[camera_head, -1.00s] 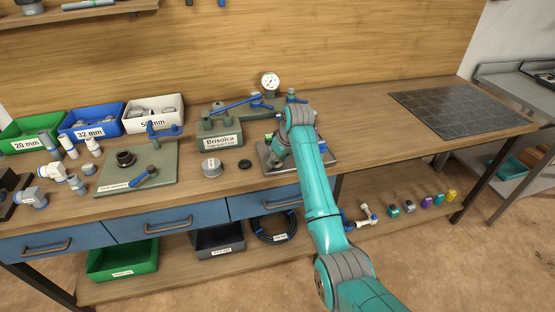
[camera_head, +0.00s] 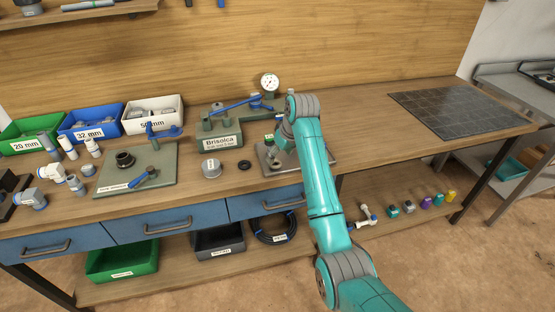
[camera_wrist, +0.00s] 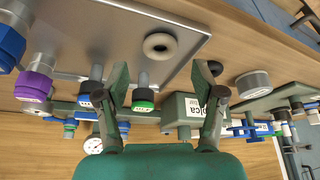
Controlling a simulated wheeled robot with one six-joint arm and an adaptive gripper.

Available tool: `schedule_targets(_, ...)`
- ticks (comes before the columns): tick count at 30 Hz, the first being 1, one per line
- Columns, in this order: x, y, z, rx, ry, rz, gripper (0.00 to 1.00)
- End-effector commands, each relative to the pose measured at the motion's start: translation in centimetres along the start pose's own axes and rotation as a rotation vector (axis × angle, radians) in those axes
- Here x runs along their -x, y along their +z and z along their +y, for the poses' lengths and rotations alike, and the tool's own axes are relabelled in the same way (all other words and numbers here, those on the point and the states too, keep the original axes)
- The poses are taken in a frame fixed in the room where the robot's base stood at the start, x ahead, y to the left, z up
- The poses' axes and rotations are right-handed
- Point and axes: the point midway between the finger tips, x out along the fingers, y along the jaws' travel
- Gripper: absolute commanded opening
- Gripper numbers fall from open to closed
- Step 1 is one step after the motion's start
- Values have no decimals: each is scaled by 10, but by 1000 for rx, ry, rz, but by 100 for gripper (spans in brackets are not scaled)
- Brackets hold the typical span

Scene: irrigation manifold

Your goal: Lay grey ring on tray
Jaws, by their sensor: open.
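The grey ring (camera_wrist: 160,45) lies flat on the silver metal tray (camera_wrist: 95,30), near its edge, in the wrist view. My gripper (camera_wrist: 160,72) is open, with its two fingers spread apart and nothing between them. The ring is beyond the fingertips, roughly centred between them, and apart from both. In the head view the tray (camera_head: 325,157) is at the bench's front edge, partly hidden by my arm. My fingers are mostly hidden there.
Fittings with purple (camera_wrist: 33,86), blue and green collars stand at the tray's far side. A grey cap (camera_head: 211,168) and a dark ring (camera_head: 245,164) lie left of the tray. The green Brisolca box (camera_head: 220,130) stands behind them. The bench to the right is clear up to a dark mat (camera_head: 460,110).

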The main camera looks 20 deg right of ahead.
Motion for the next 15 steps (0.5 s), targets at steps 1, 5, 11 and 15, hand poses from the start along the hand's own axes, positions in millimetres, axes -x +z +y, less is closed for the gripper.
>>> schedule_targets(1,12,-1,1,0,2,4,68)
schedule_targets(5,38,-1,1,0,2,4,68)
schedule_targets(11,67,0,0,-1,1,1,68)
schedule_targets(15,77,0,0,0,0,1,68)
